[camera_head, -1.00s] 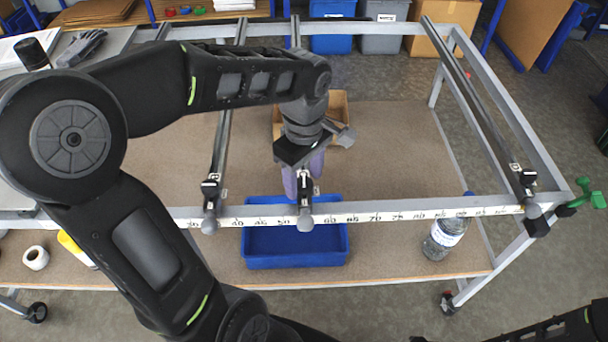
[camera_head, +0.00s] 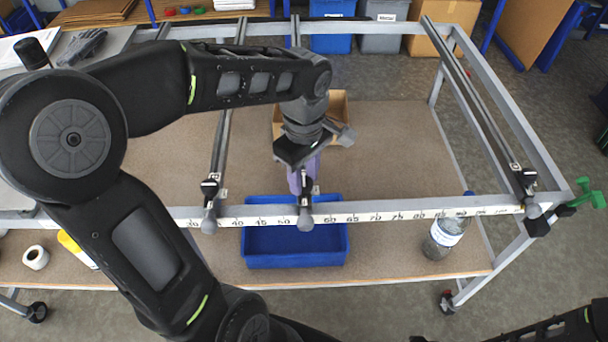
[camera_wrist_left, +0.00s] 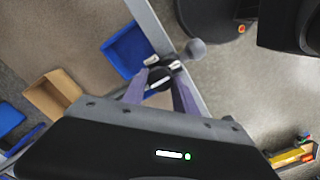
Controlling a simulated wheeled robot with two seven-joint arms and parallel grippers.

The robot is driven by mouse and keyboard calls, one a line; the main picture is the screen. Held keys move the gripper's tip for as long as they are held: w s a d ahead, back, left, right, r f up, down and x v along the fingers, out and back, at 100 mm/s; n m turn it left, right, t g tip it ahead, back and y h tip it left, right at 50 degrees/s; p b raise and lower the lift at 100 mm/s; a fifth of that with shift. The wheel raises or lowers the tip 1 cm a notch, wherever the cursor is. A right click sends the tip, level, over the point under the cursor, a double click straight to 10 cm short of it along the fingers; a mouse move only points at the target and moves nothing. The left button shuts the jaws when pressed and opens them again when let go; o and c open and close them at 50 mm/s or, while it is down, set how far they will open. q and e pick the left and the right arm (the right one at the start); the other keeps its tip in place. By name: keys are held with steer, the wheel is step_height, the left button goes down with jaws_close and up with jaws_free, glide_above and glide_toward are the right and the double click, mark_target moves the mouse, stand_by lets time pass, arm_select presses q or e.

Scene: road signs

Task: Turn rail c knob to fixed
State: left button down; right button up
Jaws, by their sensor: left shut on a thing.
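My left gripper (camera_head: 304,186) points down at the front end of a middle rail, and its purple fingers are shut on a small black knob (camera_wrist_left: 158,80) there. The fingers cover much of the knob in both views. The grey ball end (camera_head: 305,223) of this rail sticks out past the front scale bar (camera_head: 370,217). It also shows in the left wrist view (camera_wrist_left: 195,49). I cannot read a rail letter or the knob's setting. My right gripper is not in view; only part of that arm shows at the lower right.
Similar rail ends stand to the left (camera_head: 209,205) and far right (camera_head: 529,195). A blue bin (camera_head: 295,260) sits on the lower shelf, with a cardboard box (camera_head: 338,105) behind. A bottle (camera_head: 443,238) stands right. My left arm covers the left side.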

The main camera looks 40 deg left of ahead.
arm_select(q)
steer(key=shift+m, duration=0.4)
steer(key=m, duration=0.3)
steer(key=shift+b, duration=0.3)
steer(key=m, duration=0.4)
steer(key=shift+m, duration=0.4)
steer(key=m, duration=0.4)
steer(key=shift+m, duration=0.3)
steer(key=m, duration=0.4)
steer(key=shift+m, duration=0.4)
steer(key=c, duration=1)
jaws_free()
steer(key=shift+o, duration=0.2)
